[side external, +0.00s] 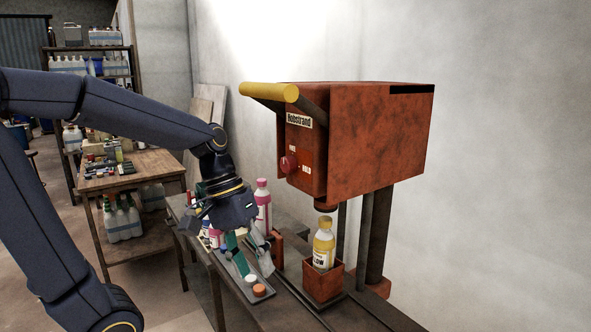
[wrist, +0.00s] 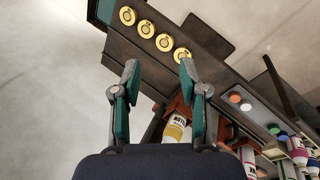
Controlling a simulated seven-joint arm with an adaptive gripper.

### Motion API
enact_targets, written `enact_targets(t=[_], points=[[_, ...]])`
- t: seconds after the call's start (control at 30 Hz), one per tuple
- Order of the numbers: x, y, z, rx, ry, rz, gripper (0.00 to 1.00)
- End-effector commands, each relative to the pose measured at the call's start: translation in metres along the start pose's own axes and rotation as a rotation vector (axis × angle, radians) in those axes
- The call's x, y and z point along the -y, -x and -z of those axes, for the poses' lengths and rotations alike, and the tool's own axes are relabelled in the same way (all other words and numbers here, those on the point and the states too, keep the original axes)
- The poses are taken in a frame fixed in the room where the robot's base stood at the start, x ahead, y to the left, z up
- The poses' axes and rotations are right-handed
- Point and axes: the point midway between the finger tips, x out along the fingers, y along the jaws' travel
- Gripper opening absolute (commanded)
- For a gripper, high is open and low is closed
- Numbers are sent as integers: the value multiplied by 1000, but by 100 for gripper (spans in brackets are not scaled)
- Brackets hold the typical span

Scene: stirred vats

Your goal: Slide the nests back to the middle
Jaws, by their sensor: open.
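One red-brown nest (side external: 323,287) stands under the press head on dark rails and holds an upright yellow bottle (side external: 323,245). In the wrist view the yellow bottle (wrist: 174,130) shows beyond the fingers, its nest (wrist: 186,106) partly hidden. Another red-brown nest (side external: 276,245) shows to the left, partly hidden by my gripper. My gripper (side external: 255,270) is open and points down over the bench, left of the nest with the yellow bottle. In the wrist view, nothing is between the fingertips of my gripper (wrist: 158,66).
The rusty red press (side external: 375,135) with a yellow handle bar (side external: 270,93) overhangs the bench. A grey tray (side external: 262,294) with white and orange caps lies near my fingers. Pink-capped bottles (side external: 263,205) stand behind. Several gold discs (wrist: 147,28) lie along a dark strip.

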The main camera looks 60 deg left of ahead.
Motion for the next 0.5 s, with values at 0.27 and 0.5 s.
enact_targets(t=[0.27,0.5], points=[[22,-18,101,344,752,-424,43],[127,-37,203,452,1283,-894,43]])
